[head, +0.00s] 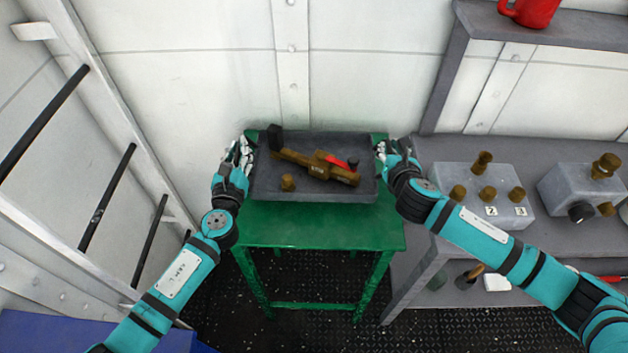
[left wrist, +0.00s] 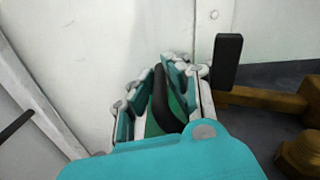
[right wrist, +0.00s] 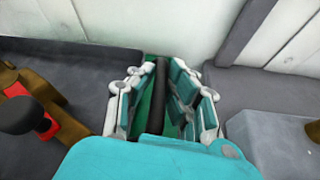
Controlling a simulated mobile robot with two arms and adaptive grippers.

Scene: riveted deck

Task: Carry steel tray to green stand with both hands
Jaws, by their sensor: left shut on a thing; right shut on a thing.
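The steel tray (head: 318,194) is grey and shallow. It is over the top of the green stand (head: 320,232), near its back, and looks level; I cannot tell whether it touches the stand. Brass fittings (head: 318,165) with a red part and black knobs lie in it. My left gripper (head: 243,153) is shut on the tray's left side; the left wrist view shows a dark handle (left wrist: 165,98) between its fingers. My right gripper (head: 381,153) is shut on the right side, with a dark handle (right wrist: 160,92) between its fingers.
A grey bench (head: 455,255) with valve blocks (head: 478,196) stands close on the right. A ladder (head: 112,205) leans at the left. A white wall (head: 185,90) is right behind the stand. A red jug (head: 530,12) is on the upper shelf.

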